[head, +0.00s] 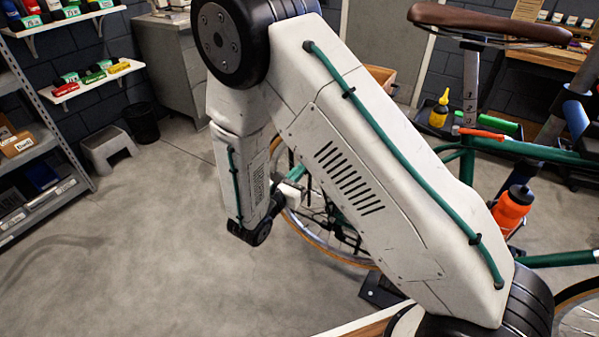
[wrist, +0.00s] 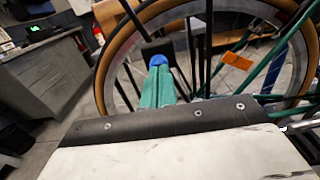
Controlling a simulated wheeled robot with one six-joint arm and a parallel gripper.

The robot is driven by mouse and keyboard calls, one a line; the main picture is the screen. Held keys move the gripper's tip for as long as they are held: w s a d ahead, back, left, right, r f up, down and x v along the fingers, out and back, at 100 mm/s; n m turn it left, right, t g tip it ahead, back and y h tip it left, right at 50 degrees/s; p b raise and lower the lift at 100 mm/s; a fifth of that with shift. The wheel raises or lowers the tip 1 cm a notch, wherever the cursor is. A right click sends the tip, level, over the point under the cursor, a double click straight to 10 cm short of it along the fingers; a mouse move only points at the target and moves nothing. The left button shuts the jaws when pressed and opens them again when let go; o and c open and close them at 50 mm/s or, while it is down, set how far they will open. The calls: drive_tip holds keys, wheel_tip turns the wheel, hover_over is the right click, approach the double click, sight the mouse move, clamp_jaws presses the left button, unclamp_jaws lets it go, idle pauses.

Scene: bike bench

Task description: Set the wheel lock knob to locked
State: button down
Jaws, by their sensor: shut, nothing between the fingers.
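My gripper (wrist: 160,88) shows in the wrist view as green fingers, shut and empty, pointing at the bike wheel. Just beyond the fingertips is a small blue rounded piece (wrist: 158,60) against a black block (wrist: 157,46). It may be the wheel lock knob, but its setting cannot be read. I cannot tell whether the fingertips touch it. The wheel (wrist: 104,62) with its tan tyre stands behind. In the head view my gripper (head: 296,173) is beside the wheel (head: 322,250), partly hidden by my arm; the knob cannot be made out there.
An orange tag (wrist: 238,61) hangs near the spokes and green frame. In the head view, the bike with its brown saddle (head: 485,25) and orange bottle (head: 512,210) stands right. A step stool (head: 108,148) and black bin (head: 141,122) stand left. The left floor is open.

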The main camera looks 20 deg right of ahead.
drive_tip(key=v, duration=1.3)
drive_tip(key=shift+s+a, duration=0.15)
drive_tip(key=shift+s, duration=0.1)
drive_tip(key=s+d+r+m+g+y, duration=0.3)
drive_tip(key=s+d+r+m+g, duration=0.7)
drive_tip(key=s+m+g, duration=0.35)
drive_tip(key=s+d+r+m+t+y, duration=0.1)
drive_tip(key=s+d+r+m+y, duration=0.2)
drive_tip(key=s+r+m+y, duration=0.1)
drive_tip(key=s+d+r+m+t+y, duration=0.2)
drive_tip(key=s+d+r+m+y, duration=0.2)
drive_tip(key=r+m, duration=0.4)
drive_tip(key=shift+s+r+y, duration=0.75)
drive_tip(key=shift+r+y, duration=0.45)
drive_tip(key=shift+y, duration=0.2)
drive_tip(key=shift+m, duration=0.25)
idle(0.3)
